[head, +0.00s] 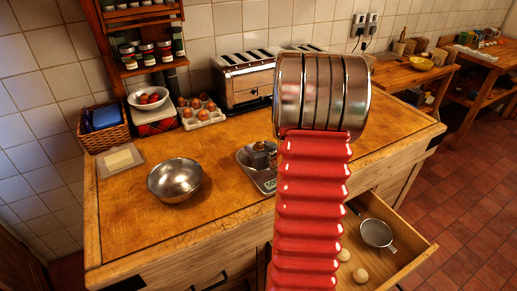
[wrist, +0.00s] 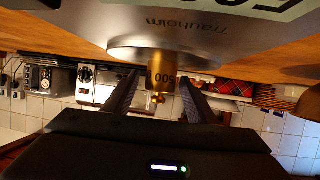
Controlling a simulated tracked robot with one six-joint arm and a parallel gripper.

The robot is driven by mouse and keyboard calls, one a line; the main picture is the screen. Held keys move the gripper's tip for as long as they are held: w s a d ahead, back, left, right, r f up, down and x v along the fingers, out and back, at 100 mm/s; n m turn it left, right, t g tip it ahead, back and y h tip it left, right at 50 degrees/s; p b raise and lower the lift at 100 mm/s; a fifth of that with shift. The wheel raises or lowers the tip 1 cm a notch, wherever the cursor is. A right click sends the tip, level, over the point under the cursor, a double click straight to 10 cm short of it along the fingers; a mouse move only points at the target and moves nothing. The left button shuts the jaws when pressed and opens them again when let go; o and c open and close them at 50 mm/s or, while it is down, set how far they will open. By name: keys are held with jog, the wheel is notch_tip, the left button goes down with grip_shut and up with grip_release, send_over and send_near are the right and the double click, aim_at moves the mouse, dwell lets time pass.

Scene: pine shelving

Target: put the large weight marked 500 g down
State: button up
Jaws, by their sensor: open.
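The brass weight (wrist: 161,74) marked 500 shows upside down in the wrist view, with its knob toward me. It stands on the round metal pan (wrist: 124,53) of a kitchen scale (wrist: 225,32). My gripper (wrist: 160,80) is open, with one dark finger on each side of the weight. A gap shows beside the knob; whether a fingertip touches the body, I cannot tell. In the head view the scale (head: 267,183) is partly hidden by my red arm. A small dark shape on its pan is too unclear to name, and my gripper is not clearly seen there.
A steel bowl (head: 174,180) and a butter dish (head: 120,160) stand left of the scale. A toaster (head: 247,78), an egg carton (head: 201,113) and a spice shelf (head: 137,35) are behind. An open drawer (head: 407,262) at front right holds a sieve (head: 377,233). The counter's front left is clear.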

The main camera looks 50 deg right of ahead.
jog(key=shift+v, duration=6.05)
jog(key=shift+r, duration=0.1)
jog(key=shift+w+a+r, duration=0.25)
jog(key=shift+w+r, duration=0.05)
jog(key=shift+w, duration=0.05)
jog(key=w+a+r+n+g, duration=0.15)
jog(key=a+r, duration=0.25)
jog(key=a, duration=0.4)
jog(key=a+r+g, duration=0.2)
jog(key=a+r, duration=0.1)
jog(key=a, duration=0.4)
jog(key=s+a+r+n+g+y, duration=0.1)
jog(key=s+a, duration=0.4)
jog(key=a, duration=0.5)
jog(key=s+a+r+n+g+y, duration=0.1)
jog(key=s+a+y, duration=0.3)
jog(key=a, duration=0.7)
jog(key=shift+s+n+g+y, duration=0.3)
jog(key=shift+s+n+g, duration=0.35)
jog(key=shift+s, duration=0.55)
jog(key=shift+r, duration=0.15)
jog(key=shift+c, duration=0.7)
